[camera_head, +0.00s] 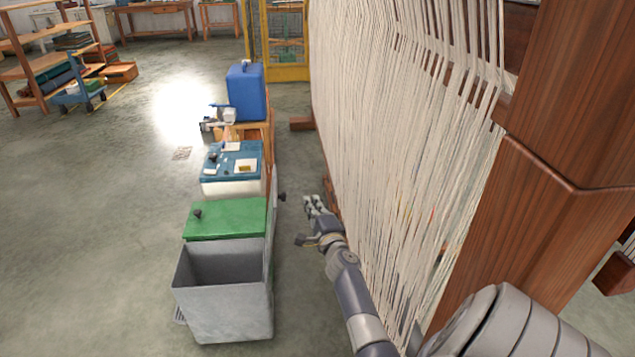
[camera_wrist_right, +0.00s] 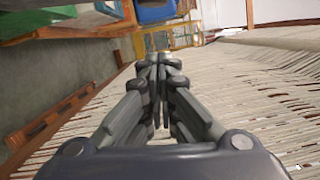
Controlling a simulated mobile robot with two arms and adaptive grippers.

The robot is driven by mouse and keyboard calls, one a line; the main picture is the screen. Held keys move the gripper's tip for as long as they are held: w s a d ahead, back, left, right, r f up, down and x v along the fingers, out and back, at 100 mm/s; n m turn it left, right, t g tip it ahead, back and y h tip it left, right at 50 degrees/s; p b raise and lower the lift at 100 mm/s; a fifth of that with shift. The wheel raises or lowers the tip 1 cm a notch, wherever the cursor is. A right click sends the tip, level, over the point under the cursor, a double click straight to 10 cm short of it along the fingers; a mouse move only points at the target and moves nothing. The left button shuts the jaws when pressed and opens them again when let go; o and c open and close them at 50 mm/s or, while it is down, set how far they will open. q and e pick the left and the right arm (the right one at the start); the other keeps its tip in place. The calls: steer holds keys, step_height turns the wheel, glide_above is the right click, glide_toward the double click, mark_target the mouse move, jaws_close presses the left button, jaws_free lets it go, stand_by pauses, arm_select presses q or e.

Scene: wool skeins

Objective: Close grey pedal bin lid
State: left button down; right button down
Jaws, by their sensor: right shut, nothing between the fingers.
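The grey pedal bin (camera_head: 224,308) stands on the floor in the lower middle of the head view. Its top is open and I see into its dark inside. A green panel with a small dark knob (camera_head: 228,219) lies just behind its rim; I cannot tell whether it is the bin's lid. My right gripper (camera_head: 312,204) is shut and empty, to the right of the bin and apart from it, beside the loom threads. Its closed fingers also show in the right wrist view (camera_wrist_right: 159,64). My left gripper is not in view.
A loom with pale threads (camera_head: 400,130) and a thick wooden post (camera_head: 580,90) fills the right side, close along my right arm. Behind the bin stand a blue-topped box (camera_head: 218,172) and a blue container (camera_head: 245,92).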

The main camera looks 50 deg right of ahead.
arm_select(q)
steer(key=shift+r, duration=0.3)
arm_select(e)
steer(key=shift+w+a+r, duration=0.15)
steer(key=shift+w+a, duration=0.55)
steer(key=shift+w, duration=0.1)
steer(key=shift+w+a+r, duration=0.15)
steer(key=shift+w+a, duration=0.55)
steer(key=shift+w, duration=0.05)
steer(key=shift+r, duration=0.1)
